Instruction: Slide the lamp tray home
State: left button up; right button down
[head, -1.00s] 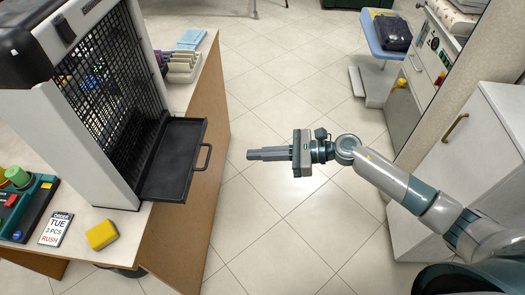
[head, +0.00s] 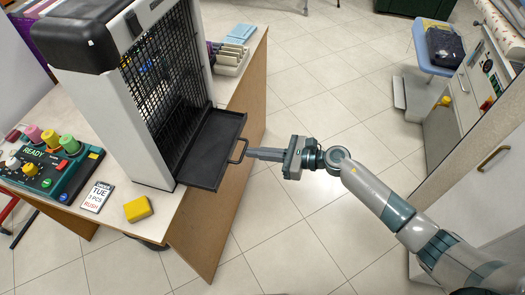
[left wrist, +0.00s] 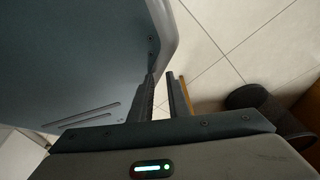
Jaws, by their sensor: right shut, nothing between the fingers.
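The lamp tray (head: 212,148) is a flat black tray with a raised rim and a loop handle (head: 240,151) on its right side. It sticks out to the right from the bottom of a white machine (head: 118,125) with a black grille (head: 165,60). My right gripper (head: 250,154) is shut and empty, its fingers pointing left at the handle. The tips appear at or very close to the handle; I cannot tell whether they touch. My left gripper shows only in the left wrist view (left wrist: 163,75), with a gap between its fingers and nothing held.
Open tiled floor (head: 300,235) lies right of the counter. A white cabinet (head: 490,190) stands at the right.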

aim_at(218, 148)
jog(key=shift+a, duration=0.15)
